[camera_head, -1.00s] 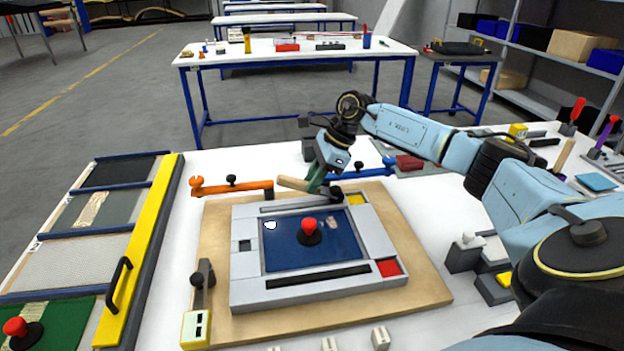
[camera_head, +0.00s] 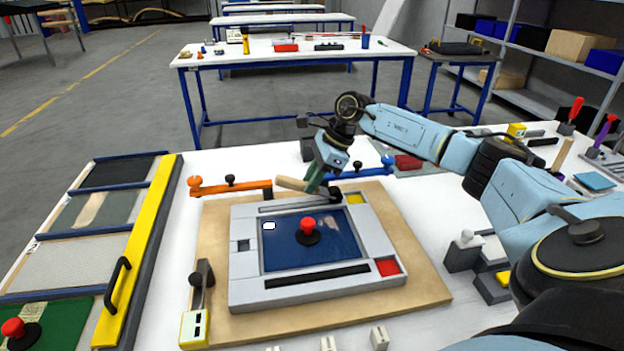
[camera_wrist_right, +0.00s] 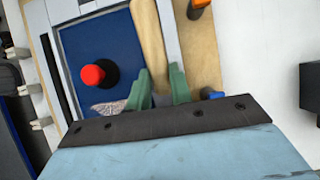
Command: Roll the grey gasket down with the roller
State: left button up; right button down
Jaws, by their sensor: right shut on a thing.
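My right gripper (camera_head: 316,180) is shut on a tan wooden roller (camera_head: 291,184), over the far edge of a light grey frame (camera_head: 245,293). In the right wrist view, the green fingers (camera_wrist_right: 157,90) close around the roller (camera_wrist_right: 149,38), which extends away from them over the frame's edge. I cannot tell whether the roller touches the frame. The frame surrounds a blue panel (camera_head: 285,255) with a red knob (camera_head: 307,225) in its middle. I cannot pick out the grey gasket for certain against the grey frame. My left gripper is not in view.
The frame lies on a wooden board (camera_head: 425,290). An orange clamp (camera_head: 235,188) and a blue clamp (camera_head: 365,173) stand at its far edge, and a black-and-yellow clamp (camera_head: 197,315) at left. A sectioned tray with a yellow rail (camera_head: 145,245) lies farther left.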

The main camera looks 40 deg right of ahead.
dwell(0.5)
jog(key=shift+r+p, duration=2.3)
jog(key=shift+r, duration=0.85)
jog(key=shift+f, duration=0.1)
